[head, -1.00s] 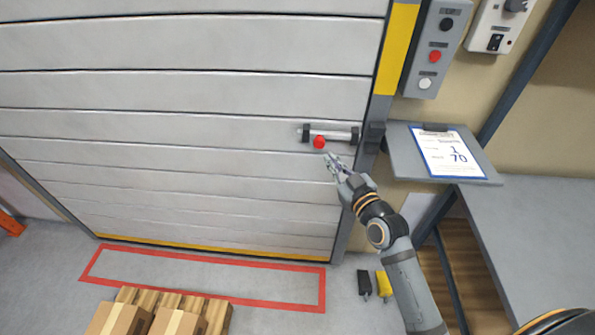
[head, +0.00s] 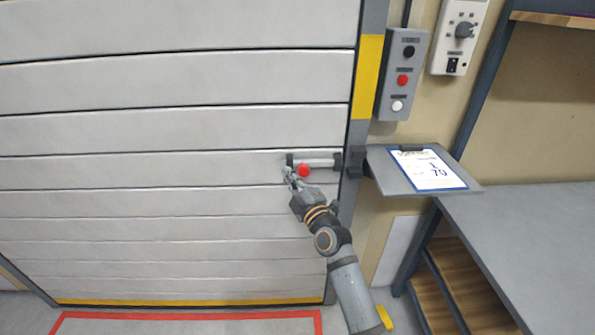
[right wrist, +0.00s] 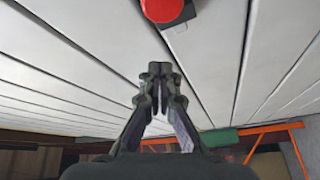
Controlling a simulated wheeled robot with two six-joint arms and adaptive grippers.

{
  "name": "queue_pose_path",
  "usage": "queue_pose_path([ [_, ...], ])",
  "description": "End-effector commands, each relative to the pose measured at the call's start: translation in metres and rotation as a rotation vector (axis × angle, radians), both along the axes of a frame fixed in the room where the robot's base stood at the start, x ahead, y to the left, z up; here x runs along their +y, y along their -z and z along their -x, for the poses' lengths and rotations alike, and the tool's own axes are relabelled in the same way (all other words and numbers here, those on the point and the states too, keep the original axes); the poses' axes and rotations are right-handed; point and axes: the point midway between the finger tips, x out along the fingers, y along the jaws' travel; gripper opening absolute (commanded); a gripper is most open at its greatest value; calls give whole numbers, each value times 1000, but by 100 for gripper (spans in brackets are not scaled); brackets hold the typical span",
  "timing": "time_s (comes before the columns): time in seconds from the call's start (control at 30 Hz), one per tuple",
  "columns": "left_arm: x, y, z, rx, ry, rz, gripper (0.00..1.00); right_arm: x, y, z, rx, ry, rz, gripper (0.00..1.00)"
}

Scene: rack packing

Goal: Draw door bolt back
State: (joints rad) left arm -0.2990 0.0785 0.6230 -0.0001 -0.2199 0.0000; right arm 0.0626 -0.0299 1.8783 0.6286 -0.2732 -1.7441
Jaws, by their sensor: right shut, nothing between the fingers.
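The door (head: 180,130) is a wide, light grey panelled door. Its bolt (head: 322,161) is a grey bar in dark brackets near the right edge, with a red knob (head: 303,171). The knob also shows at the top of the right wrist view (right wrist: 162,8). The dark keeper (head: 356,163) is on the frame to the right of the bolt. My right gripper (head: 288,173) is shut and empty, just left of and slightly below the knob in the head view. In the right wrist view its fingertips (right wrist: 160,70) are together, apart from the knob. My left gripper is out of view.
A button box (head: 402,75) and a switch panel (head: 458,38) are on the wall at the right. A small shelf (head: 385,168) with a clipboard (head: 428,170) juts out beside the door frame. A grey table (head: 520,240) stands at the lower right. Red floor marking (head: 190,315) lies before the door.

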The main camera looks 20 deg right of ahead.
Motion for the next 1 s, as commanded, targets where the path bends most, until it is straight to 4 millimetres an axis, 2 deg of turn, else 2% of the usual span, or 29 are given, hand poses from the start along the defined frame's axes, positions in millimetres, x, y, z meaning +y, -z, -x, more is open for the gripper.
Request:
queue_pose_path([
  [0.03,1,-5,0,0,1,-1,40,2,-5,-12,-1,-1,-3,0],
  [0.13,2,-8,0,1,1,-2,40,3,-5,-29,2,-1,0,0],
  [0.2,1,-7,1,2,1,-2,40,-11,5,-24,4,1,5,0],
  [0.4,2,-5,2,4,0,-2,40,-28,14,-21,1,0,1,0],
  [0.77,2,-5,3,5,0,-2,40,-31,15,-20,1,-1,-1,0],
  [1.0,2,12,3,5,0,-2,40,-49,21,-16,0,0,3,0],
])
